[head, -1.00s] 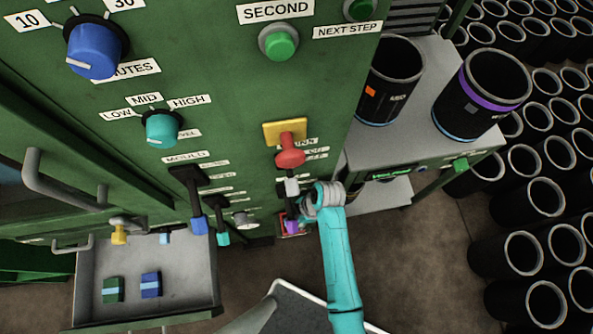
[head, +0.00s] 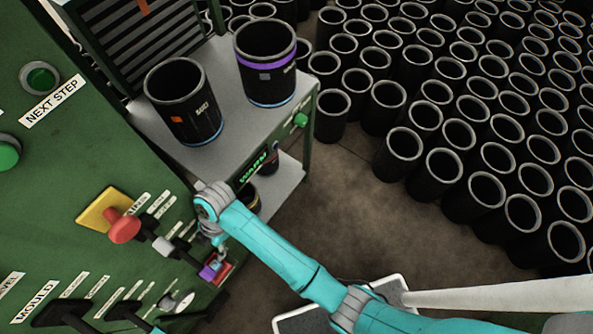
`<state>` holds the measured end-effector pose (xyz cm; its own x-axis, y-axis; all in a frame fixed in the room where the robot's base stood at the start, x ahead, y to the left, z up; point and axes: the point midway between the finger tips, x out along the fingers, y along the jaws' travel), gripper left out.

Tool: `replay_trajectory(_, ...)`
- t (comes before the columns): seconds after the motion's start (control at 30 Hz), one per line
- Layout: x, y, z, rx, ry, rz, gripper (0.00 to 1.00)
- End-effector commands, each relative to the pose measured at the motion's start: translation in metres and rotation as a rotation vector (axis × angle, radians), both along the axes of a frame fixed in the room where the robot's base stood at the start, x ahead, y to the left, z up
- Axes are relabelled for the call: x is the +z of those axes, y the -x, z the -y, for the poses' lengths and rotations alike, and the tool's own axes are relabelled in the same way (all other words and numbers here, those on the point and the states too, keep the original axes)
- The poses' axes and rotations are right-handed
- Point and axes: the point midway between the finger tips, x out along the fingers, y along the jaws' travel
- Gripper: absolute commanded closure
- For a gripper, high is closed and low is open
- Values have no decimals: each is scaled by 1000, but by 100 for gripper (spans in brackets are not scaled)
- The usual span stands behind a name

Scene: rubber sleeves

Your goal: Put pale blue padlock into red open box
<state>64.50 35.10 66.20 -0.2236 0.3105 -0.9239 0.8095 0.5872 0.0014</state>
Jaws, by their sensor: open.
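My teal arm reaches to the green machine's front, and my gripper (head: 217,242) is small in the head view, just above a small red box (head: 225,270). The box sits low on the machine front, partly covered by a purple-ended lever (head: 209,271). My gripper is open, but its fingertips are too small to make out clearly. I cannot make out the pale blue padlock; a small greyish patch shows between gripper and box, too small to name.
The green machine (head: 60,170) fills the left, with a red knob (head: 124,228) and levers sticking out. A grey side table (head: 225,130) carries two black sleeves (head: 183,103). Many black sleeves stand on the floor at right. Bare floor lies between.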

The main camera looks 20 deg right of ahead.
Motion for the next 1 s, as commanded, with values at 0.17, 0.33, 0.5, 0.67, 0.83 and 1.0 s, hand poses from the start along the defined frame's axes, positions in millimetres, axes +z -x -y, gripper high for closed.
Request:
replay_trajectory(0.17, -16, 4, 19, -98, -3, 17, 49)
replay_trajectory(0.33, -45, 13, 66, -361, -22, 70, 49)
replay_trajectory(0.5, -62, 27, 119, -655, -63, 135, 49)
replay_trajectory(0.67, -63, 47, 168, -915, -119, 193, 49)
replay_trajectory(0.83, -48, 72, 216, -1172, -200, 258, 49)
replay_trajectory(1.0, -17, 102, 259, -1406, -307, 320, 49)
